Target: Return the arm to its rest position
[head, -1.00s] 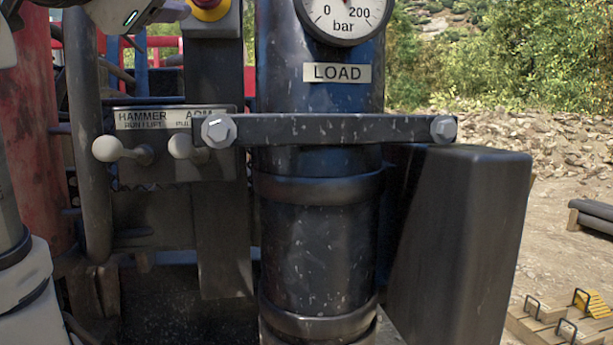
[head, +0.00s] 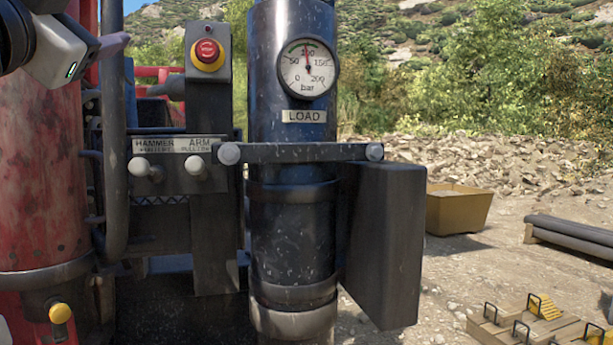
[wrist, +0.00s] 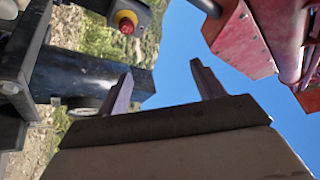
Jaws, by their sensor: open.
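My gripper (wrist: 160,88) is open in the wrist view, with two dark fingers apart and nothing between them. Behind it are blue sky and parts of the machine. In the head view, part of my arm with a gripper finger (head: 112,46) shows at the upper left, in front of the red machine body. The gripper is left of the red emergency stop button (head: 207,50) and above the two white-knobbed levers labelled HAMMER (head: 141,166) and ARM (head: 195,165).
A black column (head: 292,225) carries a pressure gauge (head: 308,68) and a crossbar (head: 300,152). A dark box (head: 385,245) hangs at its right. A yellow bin (head: 458,209), pipes (head: 570,233) and a wooden pallet (head: 520,335) stand at the right on open gravel.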

